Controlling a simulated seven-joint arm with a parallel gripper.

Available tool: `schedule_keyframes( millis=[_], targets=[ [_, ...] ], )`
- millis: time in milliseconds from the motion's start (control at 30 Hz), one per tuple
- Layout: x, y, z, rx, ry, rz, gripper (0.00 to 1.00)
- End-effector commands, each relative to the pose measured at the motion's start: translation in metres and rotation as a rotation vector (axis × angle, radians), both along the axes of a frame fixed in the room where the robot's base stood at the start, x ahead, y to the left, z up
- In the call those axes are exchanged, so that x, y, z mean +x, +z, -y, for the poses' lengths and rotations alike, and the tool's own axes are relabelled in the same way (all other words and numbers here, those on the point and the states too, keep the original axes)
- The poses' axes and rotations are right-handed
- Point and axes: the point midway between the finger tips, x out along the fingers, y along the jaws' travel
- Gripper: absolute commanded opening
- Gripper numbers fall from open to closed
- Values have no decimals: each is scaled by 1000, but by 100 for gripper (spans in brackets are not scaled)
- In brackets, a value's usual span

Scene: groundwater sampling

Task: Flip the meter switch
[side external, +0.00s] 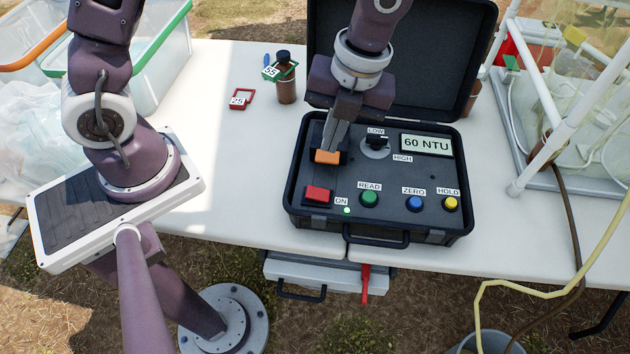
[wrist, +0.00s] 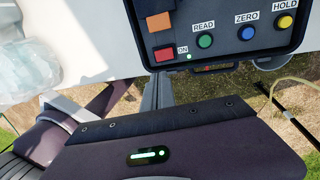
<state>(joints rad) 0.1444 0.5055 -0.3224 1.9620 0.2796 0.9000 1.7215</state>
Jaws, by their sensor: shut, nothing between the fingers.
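The meter (side external: 283,190) is an open black case with a display (side external: 427,145) reading 60 NTU. A red switch (side external: 317,194) marked ON sits at its front left, with a lit green lamp (side external: 347,210) beside it. It also shows in the wrist view (wrist: 164,54). A black selector (side external: 377,144) stands between LOW and HIGH labels. My gripper (side external: 331,147) is shut and empty, pointing down just behind an orange block (side external: 327,157) behind the red switch. I cannot tell whether the fingertips touch the block. In the wrist view my fingers (wrist: 160,84) show below the red switch.
Green READ (side external: 369,199), blue ZERO (side external: 414,203) and yellow HOLD (side external: 450,203) buttons line the panel's front. The raised lid (side external: 450,60) stands behind my gripper. A brown bottle (side external: 287,90) stands back left. White pipes (side external: 560,95) rise at right.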

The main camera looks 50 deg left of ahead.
Motion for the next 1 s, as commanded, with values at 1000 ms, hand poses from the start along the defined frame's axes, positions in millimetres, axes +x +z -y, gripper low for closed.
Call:
schedule_keyframes(
  millis=[1000],
  targets=[
    [-19,-137,-19,1,4,0,0]
  ],
)
